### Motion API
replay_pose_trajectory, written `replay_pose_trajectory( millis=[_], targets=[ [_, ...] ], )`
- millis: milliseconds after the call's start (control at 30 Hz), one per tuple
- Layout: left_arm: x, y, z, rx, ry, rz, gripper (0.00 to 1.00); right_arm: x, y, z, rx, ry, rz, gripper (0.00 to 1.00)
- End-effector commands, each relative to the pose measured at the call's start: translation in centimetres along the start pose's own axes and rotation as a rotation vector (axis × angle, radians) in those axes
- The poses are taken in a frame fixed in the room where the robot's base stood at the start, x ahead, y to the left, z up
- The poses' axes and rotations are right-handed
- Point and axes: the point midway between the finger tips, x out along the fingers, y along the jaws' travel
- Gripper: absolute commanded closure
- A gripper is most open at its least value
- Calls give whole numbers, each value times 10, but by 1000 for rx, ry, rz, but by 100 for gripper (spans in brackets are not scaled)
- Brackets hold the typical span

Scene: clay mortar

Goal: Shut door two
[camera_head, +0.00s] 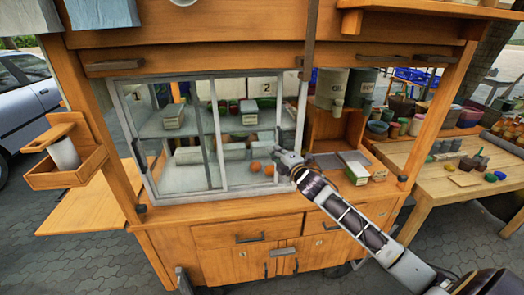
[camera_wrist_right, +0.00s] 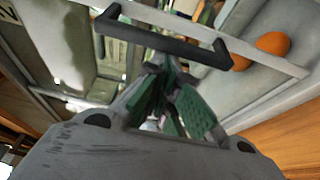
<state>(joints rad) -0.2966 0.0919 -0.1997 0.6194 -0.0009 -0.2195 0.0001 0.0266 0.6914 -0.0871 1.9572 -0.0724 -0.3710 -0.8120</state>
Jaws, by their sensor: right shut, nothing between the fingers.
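Door two, a glazed panel in a pale grey frame (camera_head: 301,110), is at the right half of the cart's glass cabinet; a "2" sign (camera_head: 266,87) shows at its top. I cannot tell how far it stands open. My right gripper (camera_head: 284,159) is at the lower right of this panel, shut and empty. In the right wrist view, the closed green-padded fingers (camera_wrist_right: 166,98) are just below a dark bracket handle (camera_wrist_right: 165,38) on a pale frame bar. Whether they touch it is unclear. My left gripper is not in view.
Door one (camera_head: 160,135) is at the left, marked "1", with a dark handle (camera_head: 138,155). Orange balls (camera_head: 262,169) lie inside the cabinet. An open wooden cubby (camera_head: 335,130) with canisters is at the right. Drawers (camera_head: 248,232) are below the counter.

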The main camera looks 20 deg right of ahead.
Motion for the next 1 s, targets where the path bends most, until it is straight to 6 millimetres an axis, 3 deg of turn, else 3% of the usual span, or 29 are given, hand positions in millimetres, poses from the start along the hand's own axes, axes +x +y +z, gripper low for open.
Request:
replay_pose_trajectory(
  millis=[200,400,1000],
  targets=[
    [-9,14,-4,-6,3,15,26,-12,0,35,-5,-2,-3,100],
    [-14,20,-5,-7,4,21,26,-20,0,56,-2,-2,-3,100],
    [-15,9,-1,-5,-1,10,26,-23,0,69,-1,-6,-1,100]
  ],
)
